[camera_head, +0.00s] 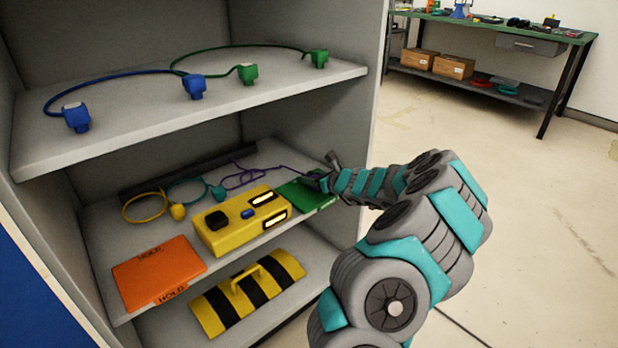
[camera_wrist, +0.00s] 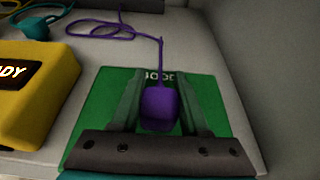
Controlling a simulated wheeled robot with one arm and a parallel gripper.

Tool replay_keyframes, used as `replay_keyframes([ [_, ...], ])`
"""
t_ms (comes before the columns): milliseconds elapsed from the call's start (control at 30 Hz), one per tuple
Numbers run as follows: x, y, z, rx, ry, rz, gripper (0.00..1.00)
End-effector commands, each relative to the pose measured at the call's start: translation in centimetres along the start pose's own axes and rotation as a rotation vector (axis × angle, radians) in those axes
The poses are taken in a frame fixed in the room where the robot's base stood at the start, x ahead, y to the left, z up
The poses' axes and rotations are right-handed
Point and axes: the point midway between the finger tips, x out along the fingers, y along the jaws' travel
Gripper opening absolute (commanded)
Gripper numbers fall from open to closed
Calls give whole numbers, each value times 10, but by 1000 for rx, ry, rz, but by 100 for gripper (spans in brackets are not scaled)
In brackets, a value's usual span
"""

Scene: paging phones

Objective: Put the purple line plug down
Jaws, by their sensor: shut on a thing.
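The purple line plug (camera_wrist: 159,105) is between the two fingers of my gripper (camera_wrist: 160,112) in the wrist view. My gripper is shut on it, over the green mat (camera_wrist: 95,100), whose printed word is partly covered. Whether the plug touches the mat I cannot tell. Its purple cord (camera_wrist: 100,27) runs back and left across the shelf. In the head view my gripper (camera_head: 322,178) is above the green mat (camera_head: 305,200) at the right end of the middle shelf, and hides the plug. The purple cord (camera_head: 245,177) loops left of it.
A yellow box (camera_head: 243,222) with lit panels stands just left of the mat. Yellow (camera_head: 178,211) and teal (camera_head: 219,193) plugs lie behind it. An orange HOLD mat (camera_head: 158,272) is at the left. The upper shelf (camera_head: 130,130) is overhead, and the cabinet's side wall is close on the right.

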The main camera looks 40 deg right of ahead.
Motion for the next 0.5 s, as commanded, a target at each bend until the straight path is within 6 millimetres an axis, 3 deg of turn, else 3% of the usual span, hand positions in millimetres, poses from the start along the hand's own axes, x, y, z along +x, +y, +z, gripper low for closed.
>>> replay_keyframes([
  [67, 1, 0, -2, 0, 0, 0, 0],
  [100, 1, 0, -2, 0, 0, 0, 48],
  [333, 1, 0, -2, 0, 0, 0, 74],
  [500, 1, 0, -2, 0, 0, 0, 74],
])
